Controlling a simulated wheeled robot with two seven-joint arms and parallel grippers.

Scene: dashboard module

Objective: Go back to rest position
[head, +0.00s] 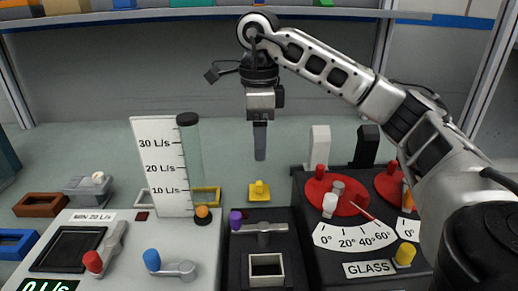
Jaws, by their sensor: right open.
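My right arm comes in from the right and bends down over the middle of the scene. My right gripper (260,140) points straight down, open and empty, above the table behind the dashboard module. Its fingers show edge-on. A small yellow piece (259,192) stands on the table below it, apart from the fingers. My left gripper is not in view.
The dashboard has a grey left panel (190,252) with red and blue levers, a flow gauge (162,165) with a clear tube, a dark middle section (238,265), and a right panel with red dials (338,196). Several coloured trays lie left. A shelf (180,13) runs behind.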

